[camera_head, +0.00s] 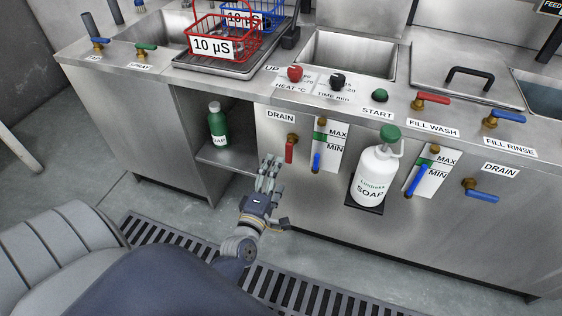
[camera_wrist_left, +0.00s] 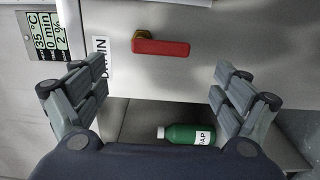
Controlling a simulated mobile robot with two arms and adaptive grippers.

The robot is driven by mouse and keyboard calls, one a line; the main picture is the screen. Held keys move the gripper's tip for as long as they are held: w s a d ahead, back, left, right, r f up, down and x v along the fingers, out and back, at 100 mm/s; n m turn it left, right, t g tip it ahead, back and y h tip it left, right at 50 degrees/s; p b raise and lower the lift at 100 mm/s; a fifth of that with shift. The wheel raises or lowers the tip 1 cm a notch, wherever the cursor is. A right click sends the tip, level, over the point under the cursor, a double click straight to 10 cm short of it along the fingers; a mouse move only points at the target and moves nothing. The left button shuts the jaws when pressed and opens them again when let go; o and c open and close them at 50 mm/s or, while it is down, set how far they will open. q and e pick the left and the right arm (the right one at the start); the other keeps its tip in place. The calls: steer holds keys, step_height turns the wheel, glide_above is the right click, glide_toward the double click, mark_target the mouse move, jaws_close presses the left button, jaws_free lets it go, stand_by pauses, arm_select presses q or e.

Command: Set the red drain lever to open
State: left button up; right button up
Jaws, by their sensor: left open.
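The red drain lever (camera_head: 289,151) is on the front panel under the left DRAIN label (camera_head: 281,115). It hangs straight down from its brass pivot in the head view. My left gripper (camera_head: 270,165) is just left of and slightly below the lever, with its fingers pointing toward the panel. In the left wrist view the red lever (camera_wrist_left: 161,47) lies sideways ahead of the gap between the spread fingers of the gripper (camera_wrist_left: 155,80). The fingers are apart and empty, and nothing of the lever is between them. My right gripper is not in view.
A blue lever (camera_head: 316,163) on a level gauge is close to the right of the red one. A white soap bottle (camera_head: 374,177) stands on a bracket further right. A green bottle (camera_head: 217,124) stands on the open shelf (camera_head: 227,156) to the left.

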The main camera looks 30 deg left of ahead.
arm_select(q)
steer(key=shift+v, duration=1.5)
steer(key=s+d+f+m+g+h, duration=0.25)
steer(key=d+f+m, duration=0.2)
steer(key=f, duration=0.35)
steer(key=s+d+f+m+g+h, duration=0.1)
steer(key=s+d+f+m+g, duration=0.25)
steer(key=f+m, duration=0.4)
steer(key=s+d+f+m+g+h, duration=0.2)
steer(key=s+d+f+m+g, duration=0.2)
steer(key=f, duration=0.6)
steer(key=s+a+f+m+g+y, duration=0.2)
steer(key=s+f+m+g, duration=0.5)
steer(key=s, duration=0.7)
steer(key=s+a+r+p, duration=0.1)
steer(key=s+a+p, duration=0.1)
steer(key=s+p, duration=1.2)
steer(key=shift+s+a+p, duration=0.25)
steer(key=shift+a+p, duration=0.1)
steer(key=shift+p, duration=0.2)
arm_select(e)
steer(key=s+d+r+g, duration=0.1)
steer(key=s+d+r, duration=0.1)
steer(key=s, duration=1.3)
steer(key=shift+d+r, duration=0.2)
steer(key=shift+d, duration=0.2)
